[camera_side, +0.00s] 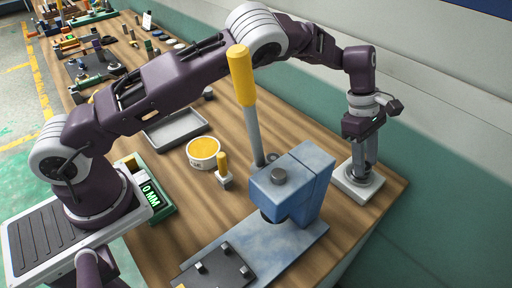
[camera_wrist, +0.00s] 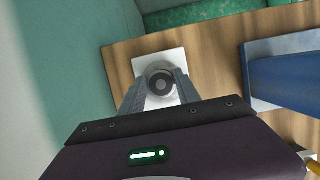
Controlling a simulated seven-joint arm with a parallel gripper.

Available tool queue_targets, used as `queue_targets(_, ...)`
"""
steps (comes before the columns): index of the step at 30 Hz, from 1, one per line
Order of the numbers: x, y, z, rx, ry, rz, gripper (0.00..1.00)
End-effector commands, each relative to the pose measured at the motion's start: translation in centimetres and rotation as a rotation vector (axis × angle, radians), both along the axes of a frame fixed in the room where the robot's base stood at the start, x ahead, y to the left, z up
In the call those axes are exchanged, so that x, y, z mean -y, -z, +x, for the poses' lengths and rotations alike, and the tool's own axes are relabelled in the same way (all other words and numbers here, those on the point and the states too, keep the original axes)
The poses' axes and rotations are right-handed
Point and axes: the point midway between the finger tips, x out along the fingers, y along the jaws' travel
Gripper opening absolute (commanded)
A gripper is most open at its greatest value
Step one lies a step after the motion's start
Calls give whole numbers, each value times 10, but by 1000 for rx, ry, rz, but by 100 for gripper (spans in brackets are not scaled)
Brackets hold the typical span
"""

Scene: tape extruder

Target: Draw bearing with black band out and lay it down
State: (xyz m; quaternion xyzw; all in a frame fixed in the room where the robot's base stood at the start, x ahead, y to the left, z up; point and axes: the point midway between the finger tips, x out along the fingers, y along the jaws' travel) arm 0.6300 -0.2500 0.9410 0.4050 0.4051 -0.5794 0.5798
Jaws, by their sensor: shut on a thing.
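My gripper (camera_side: 363,167) points down at the right end of the wooden table, over a light square plate (camera_side: 351,188). In the wrist view the gripper (camera_wrist: 160,83) is shut on a round part, the bearing (camera_wrist: 160,82), with a dark ring and a grey centre. The square plate (camera_wrist: 146,62) lies directly beneath it. I cannot tell whether the bearing is clear of the plate or still seated on it.
A blue press (camera_side: 290,190) with a long yellow-handled lever (camera_side: 241,75) stands left of my gripper. A yellow-topped tub (camera_side: 203,152), a small yellow-handled tool (camera_side: 223,168) and a grey tray (camera_side: 175,130) lie further left. The table's right edge is close to the plate.

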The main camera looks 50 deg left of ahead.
Motion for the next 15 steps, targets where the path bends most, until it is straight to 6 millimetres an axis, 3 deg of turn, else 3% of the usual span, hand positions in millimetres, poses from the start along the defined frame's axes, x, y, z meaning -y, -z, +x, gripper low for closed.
queue_targets(15,0,-27,0,0,0,0,0)
